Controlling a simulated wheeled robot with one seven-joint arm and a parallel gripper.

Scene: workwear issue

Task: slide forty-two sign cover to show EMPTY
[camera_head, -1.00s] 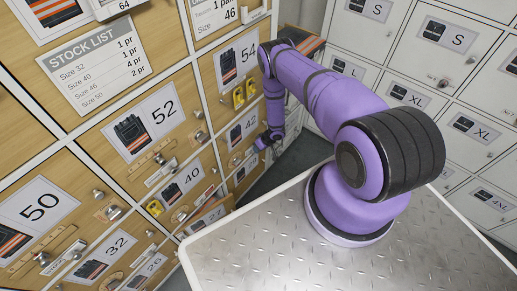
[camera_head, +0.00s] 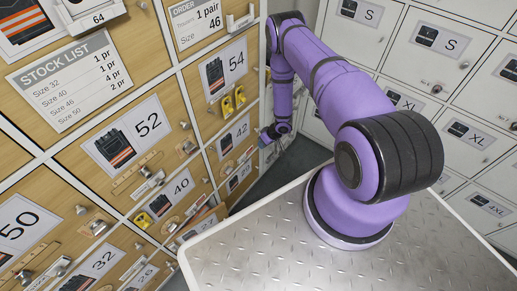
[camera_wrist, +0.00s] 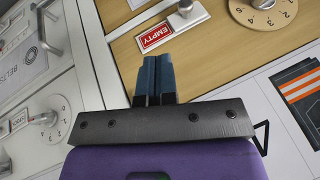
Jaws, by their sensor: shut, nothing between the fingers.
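In the head view, the wooden door marked 42 (camera_head: 234,137) is in the column under 54. My gripper (camera_head: 273,134) is small and partly hidden there, to the right of that door and apart from it. In the wrist view, my gripper (camera_wrist: 153,82) is shut and empty, its two dark blue fingers together. Just beyond the fingertips, a red EMPTY sign (camera_wrist: 160,36) shows uncovered on a wooden door. A pale metal sliding cover with a knob (camera_wrist: 187,8) sits to the right of the red sign. The door's number is outside the wrist view.
A round dial (camera_wrist: 264,10) is on the same door. White lockers (camera_head: 455,45) stand on the right in the head view, and a white locker face (camera_wrist: 40,70) fills the wrist view's left. My metal deck (camera_head: 330,265) is in front.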

